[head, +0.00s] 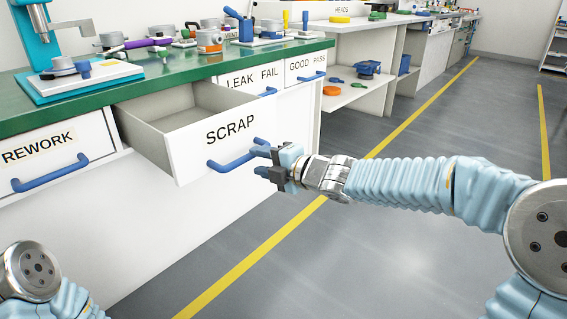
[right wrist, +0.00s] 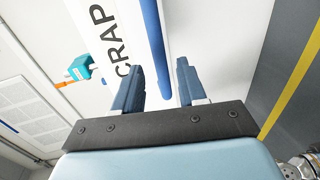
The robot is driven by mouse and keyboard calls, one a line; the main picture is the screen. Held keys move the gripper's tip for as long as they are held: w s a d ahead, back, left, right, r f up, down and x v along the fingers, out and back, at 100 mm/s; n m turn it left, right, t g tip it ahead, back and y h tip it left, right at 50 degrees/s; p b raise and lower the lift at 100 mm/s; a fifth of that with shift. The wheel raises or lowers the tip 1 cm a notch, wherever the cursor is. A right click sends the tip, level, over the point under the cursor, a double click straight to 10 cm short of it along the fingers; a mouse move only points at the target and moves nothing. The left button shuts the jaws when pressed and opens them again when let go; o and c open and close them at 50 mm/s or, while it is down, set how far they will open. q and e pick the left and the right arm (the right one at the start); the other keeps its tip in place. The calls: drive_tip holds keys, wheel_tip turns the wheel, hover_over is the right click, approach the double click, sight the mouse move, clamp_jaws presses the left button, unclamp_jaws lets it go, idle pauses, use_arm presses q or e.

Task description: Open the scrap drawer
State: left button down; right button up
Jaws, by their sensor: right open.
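The white scrap drawer (head: 200,150), labelled SCRAP, stands pulled well out of the green-topped bench, and its grey inside looks empty. Its blue bar handle (head: 232,161) is on the front face; the handle also shows in the right wrist view (right wrist: 154,45). My right gripper (head: 261,160) is at the right end of the handle. In the right wrist view the open fingers (right wrist: 158,85) lie near the handle bar, one on each side of its line. I cannot tell whether they touch it. My left gripper is out of view; only part of my left arm shows at the lower left.
The shut rework drawer (head: 90,150) is left of the scrap drawer. The leak fail drawer (head: 240,80) and good pass drawer (head: 306,68) are right of it. Parts and a blue-based press (head: 85,80) stand on the green bench top (head: 185,68). The floor (head: 400,250) in front is clear.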

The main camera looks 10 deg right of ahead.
drive_tip(key=p+v, duration=0.1)
drive_tip(key=v, duration=0.7)
drive_tip(key=shift+s+p, duration=0.2)
drive_tip(key=shift+p, duration=0.15)
drive_tip(key=shift+d, duration=0.1)
wheel_tip(320, 180, down, 19)
drive_tip(key=a+m+g+h+p, duration=0.25)
drive_tip(key=m+g+p, duration=0.2)
drive_tip(key=m, duration=0.75)
drive_tip(key=s+f+m+g+h+p, duration=0.2)
drive_tip(key=s+f+m+g+p, duration=0.3)
drive_tip(key=s+f+m, duration=1)
drive_tip(key=s+f+g, duration=0.2)
drive_tip(key=s+f, duration=0.3)
drive_tip(key=shift+s+a+f, duration=0.2)
drive_tip(key=shift+s+a, duration=0.1)
drive_tip(key=shift+a, duration=0.05)
